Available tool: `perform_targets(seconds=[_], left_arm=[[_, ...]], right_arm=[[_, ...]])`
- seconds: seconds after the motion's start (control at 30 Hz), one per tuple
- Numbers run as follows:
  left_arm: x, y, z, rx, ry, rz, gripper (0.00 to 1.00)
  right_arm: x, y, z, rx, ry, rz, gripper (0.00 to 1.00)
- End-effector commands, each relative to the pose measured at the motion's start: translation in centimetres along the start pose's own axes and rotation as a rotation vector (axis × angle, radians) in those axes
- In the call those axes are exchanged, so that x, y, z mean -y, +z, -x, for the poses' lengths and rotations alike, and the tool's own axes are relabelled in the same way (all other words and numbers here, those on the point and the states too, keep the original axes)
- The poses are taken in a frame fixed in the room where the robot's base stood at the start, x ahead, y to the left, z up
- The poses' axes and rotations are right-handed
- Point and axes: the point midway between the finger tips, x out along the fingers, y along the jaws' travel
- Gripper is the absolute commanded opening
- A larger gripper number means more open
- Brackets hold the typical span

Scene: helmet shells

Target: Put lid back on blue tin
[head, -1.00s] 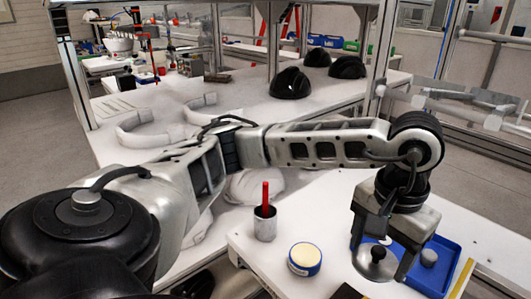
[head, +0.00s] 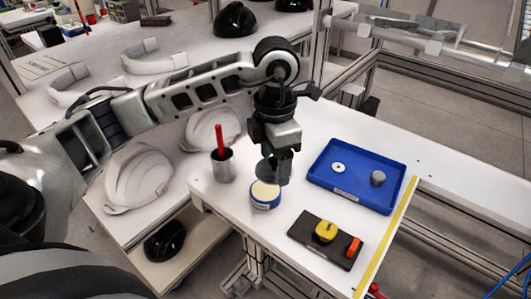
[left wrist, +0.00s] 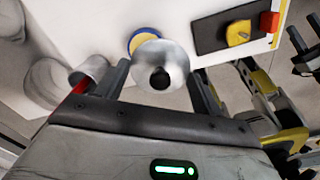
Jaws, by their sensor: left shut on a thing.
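The blue tin (head: 264,196) stands upright on the white table, with a pale cream top face showing and no lid on it. My left gripper (head: 277,165) is shut on the lid (head: 268,173), a round grey metal disc, and holds it just above the tin's far side. In the left wrist view the lid (left wrist: 150,52) with its dark knob lies between the two fingers and covers part of the tin (left wrist: 136,35). The lid overlaps the tin but is not centred on it in that view.
A grey cup (head: 223,168) with a red stick stands close left of the tin. A blue tray (head: 343,190) with a white ring and a grey cylinder is to the right. A dark board (head: 306,238) with yellow and red parts lies in front. White helmet shells (head: 138,180) are at left.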

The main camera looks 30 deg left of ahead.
Motion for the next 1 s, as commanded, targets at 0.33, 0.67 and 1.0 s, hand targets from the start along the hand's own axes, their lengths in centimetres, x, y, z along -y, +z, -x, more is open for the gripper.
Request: perform_targets(seconds=[0.33,0.67,1.0], left_arm=[[-2.0,-0.8,-0.9,-0.007,0.009,0.871,0.46],[-2.2,-0.9,-1.7,-0.006,0.011,1.002,0.46],[-2.2,-1.0,-4.7,-0.007,0.011,0.999,0.46]], right_arm=[[0.0,0.0,0.3,0.005,0.002,0.000,0.42],[-0.1,0.5,0.0,0.008,0.002,-0.001,0.42],[0.1,1.0,-0.9,-0.009,-0.007,-0.011,0.42]])
